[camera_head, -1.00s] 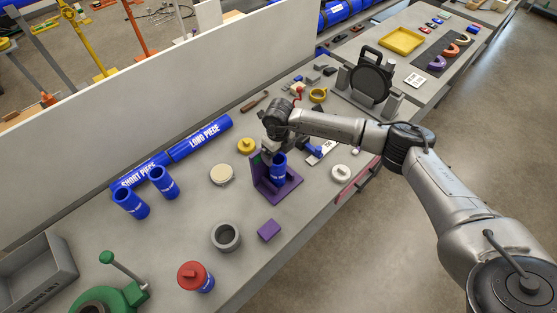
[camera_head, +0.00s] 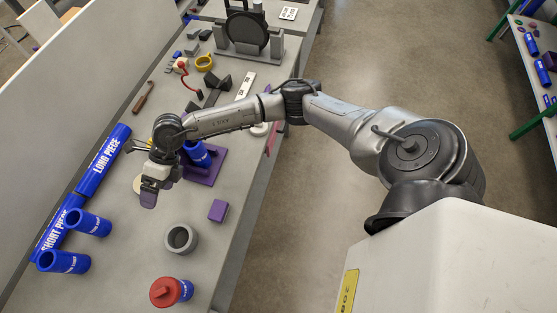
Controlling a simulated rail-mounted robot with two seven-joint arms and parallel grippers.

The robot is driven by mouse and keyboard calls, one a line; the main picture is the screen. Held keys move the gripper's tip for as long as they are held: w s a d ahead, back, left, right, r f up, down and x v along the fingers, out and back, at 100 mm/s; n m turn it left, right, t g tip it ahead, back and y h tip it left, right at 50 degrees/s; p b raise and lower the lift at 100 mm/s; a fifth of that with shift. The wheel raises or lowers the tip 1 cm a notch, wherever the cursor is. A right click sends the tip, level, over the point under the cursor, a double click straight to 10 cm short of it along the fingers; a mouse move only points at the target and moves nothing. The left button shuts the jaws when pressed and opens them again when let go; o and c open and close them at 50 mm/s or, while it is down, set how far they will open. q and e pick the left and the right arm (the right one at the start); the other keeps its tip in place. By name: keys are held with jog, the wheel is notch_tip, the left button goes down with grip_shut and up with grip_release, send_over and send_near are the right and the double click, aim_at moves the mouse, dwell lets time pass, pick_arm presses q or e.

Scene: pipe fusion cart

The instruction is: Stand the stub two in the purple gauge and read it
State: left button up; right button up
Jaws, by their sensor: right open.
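A blue stub (camera_head: 199,155) stands upright in the purple gauge (camera_head: 206,174), partly hidden by my right arm. Its lettering is too small to tell which stub it is. My right gripper (camera_head: 146,172) is open and empty, just left of the gauge and apart from the stub. Two more blue stubs, one (camera_head: 91,223) beside the other (camera_head: 64,261), are at the lower left of the bench. My left gripper is out of view.
A small purple block (camera_head: 217,210), a grey ring (camera_head: 181,239) and a red-capped blue piece (camera_head: 166,292) stand in front of the gauge. Blue pipes marked LONG PIECE (camera_head: 104,161) and SHORT PIECE (camera_head: 57,229) lie along the back panel.

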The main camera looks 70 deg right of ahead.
jog(key=s+a+r+m+t+y, duration=0.4)
jog(key=a+r+m+t+y, duration=0.3)
jog(key=a, duration=0.3)
jog(key=s+d+f+m+t+h, duration=0.35)
jog(key=d+m+h, duration=0.4)
jog(key=m, duration=0.55)
jog(key=s+d+f+m+t+h, duration=0.2)
jog(key=s+d+f+m+h, duration=0.25)
jog(key=d+m+h, duration=0.6)
jog(key=s+a+f+m+g+y, duration=0.1)
jog(key=s+f+g, duration=0.3)
jog(key=s, duration=0.5)
jog(key=s+f+m+g+y, duration=0.1)
jog(key=s+f+m+g, duration=0.3)
jog(key=s, duration=0.6)
jog(key=shift+s+a+f+g, duration=0.15)
jog(key=shift+a+f+g, duration=0.3)
jog(key=shift+g, duration=0.7)
jog(key=shift+m, duration=0.25)
